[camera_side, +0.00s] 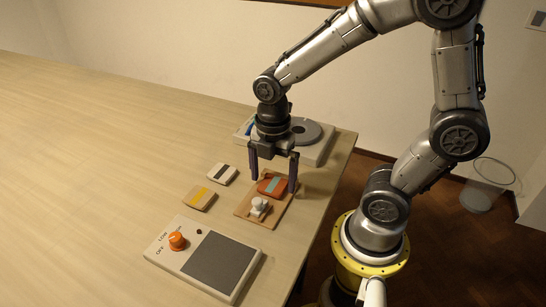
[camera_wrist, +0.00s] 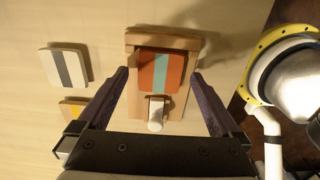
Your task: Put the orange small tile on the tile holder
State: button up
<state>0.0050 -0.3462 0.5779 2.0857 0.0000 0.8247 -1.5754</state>
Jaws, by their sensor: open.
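The orange small tile (camera_side: 272,186), with a teal stripe, lies on the wooden tile holder (camera_side: 244,209) at its far end in the side view. It also shows on the holder in the wrist view (camera_wrist: 160,72). A white knob-like part (camera_side: 259,206) stands at the holder's near end. My gripper (camera_side: 272,177) is open and empty, with its fingers pointing down on either side of the holder. In the wrist view its fingertips (camera_wrist: 160,72) are spread wide, apart from the tile. I cannot tell their exact height.
A white tile with a dark stripe (camera_side: 222,174) and a tan tile with a yellow stripe (camera_side: 199,198) lie left of the holder. A control box with an orange knob (camera_side: 178,241) is in front. A device with a grey disc (camera_side: 318,152) stands behind. The table's left is clear.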

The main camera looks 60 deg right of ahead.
aim_at(273, 184)
notch_tip(273, 184, up, 10)
jog(key=r, duration=0.1)
jog(key=s+r+m+t, duration=0.1)
jog(key=s+m+t, duration=0.4)
jog(key=m, duration=1.3)
jog(key=s, duration=0.2)
jog(key=shift+s+t, duration=0.3)
